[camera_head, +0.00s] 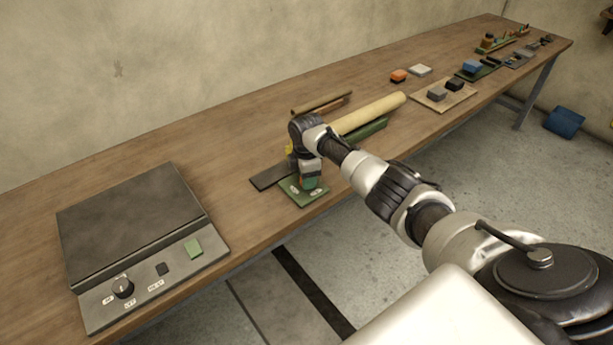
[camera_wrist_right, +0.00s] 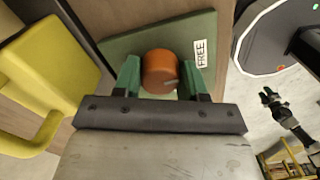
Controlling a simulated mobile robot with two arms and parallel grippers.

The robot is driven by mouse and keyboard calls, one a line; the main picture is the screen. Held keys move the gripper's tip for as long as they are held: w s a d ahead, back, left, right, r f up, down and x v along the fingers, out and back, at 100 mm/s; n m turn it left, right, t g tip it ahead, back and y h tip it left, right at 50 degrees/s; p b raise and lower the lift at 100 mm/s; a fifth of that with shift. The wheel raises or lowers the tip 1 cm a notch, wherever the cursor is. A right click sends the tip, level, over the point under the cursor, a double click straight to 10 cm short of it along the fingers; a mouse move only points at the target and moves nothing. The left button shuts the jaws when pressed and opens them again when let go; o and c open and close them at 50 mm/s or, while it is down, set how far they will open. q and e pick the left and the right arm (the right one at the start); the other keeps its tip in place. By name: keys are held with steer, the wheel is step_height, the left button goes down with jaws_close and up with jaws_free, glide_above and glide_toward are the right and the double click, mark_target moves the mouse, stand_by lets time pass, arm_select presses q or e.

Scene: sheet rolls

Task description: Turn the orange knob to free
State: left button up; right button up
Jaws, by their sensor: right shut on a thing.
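The orange knob (camera_wrist_right: 160,70) stands on a green plate (camera_wrist_right: 118,45) in the right wrist view. A white label reading FREE (camera_wrist_right: 201,53) is on the plate to the right of the knob. A small grey mark shows at the knob's lower right. My right gripper (camera_wrist_right: 166,78) is shut on the knob, with a green finger on each side. In the head view my right gripper (camera_head: 309,183) points down over the green plate (camera_head: 306,197), which has two white labels, and hides the knob.
A yellow part with a handle (camera_wrist_right: 55,60) is close left of the gripper in the wrist view. A pale roll (camera_head: 370,113) lies behind the arm. A flat grey device (camera_head: 130,222) with a black knob is at left. Bare wood lies between.

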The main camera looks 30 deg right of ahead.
steer(key=o, duration=0.9)
steer(key=shift+r, duration=0.1)
step_height(320, 180, up, 11)
steer(key=shift+f, duration=0.15)
